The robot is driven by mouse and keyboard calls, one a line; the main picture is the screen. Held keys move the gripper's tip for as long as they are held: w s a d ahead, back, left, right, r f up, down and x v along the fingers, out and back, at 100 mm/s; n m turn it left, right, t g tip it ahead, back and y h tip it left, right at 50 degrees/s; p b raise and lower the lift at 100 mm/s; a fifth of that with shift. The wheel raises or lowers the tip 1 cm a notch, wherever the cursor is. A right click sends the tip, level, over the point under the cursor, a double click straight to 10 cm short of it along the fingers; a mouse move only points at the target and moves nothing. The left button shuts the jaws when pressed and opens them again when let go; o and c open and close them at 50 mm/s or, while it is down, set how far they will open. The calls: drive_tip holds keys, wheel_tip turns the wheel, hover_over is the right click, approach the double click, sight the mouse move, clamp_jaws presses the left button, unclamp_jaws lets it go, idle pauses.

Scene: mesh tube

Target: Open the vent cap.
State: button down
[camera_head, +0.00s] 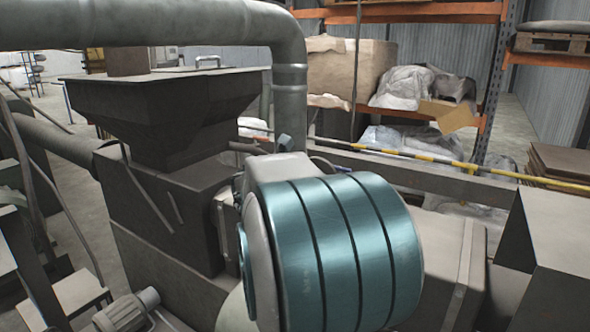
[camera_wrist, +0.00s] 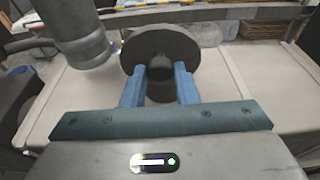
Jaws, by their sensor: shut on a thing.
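The vent cap (camera_wrist: 160,47) is a dark round disc with a stubby knob at its centre, in the upper middle of the wrist view. My gripper (camera_wrist: 159,70) has its two blue fingers on either side of the knob and is shut on it. The disc lies just beyond the fingertips, over a pale flat-topped housing. I cannot tell from this view whether the cap is lifted off its seat. In the head view my own teal and grey arm fills the centre, and the cap is hidden behind it.
A grey pipe (camera_wrist: 72,30) stands close left of the cap in the wrist view. In the head view a dark hopper (camera_head: 165,110) and a large bent pipe (camera_head: 290,75) stand left of my arm. A yellow-black bar (camera_head: 440,165) and storage shelves are behind.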

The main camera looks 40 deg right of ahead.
idle(0.3)
drive_tip(key=c, duration=1.1)
unclamp_jaws()
drive_tip(key=shift+c, duration=0.2)
drive_tip(key=b+v, duration=0.2)
drive_tip(key=v, duration=1.1)
drive_tip(key=shift+s+a+b, duration=0.2)
drive_tip(key=shift+a+b, duration=0.1)
drive_tip(key=shift+a, duration=0.05)
drive_tip(key=shift+r, duration=0.15)
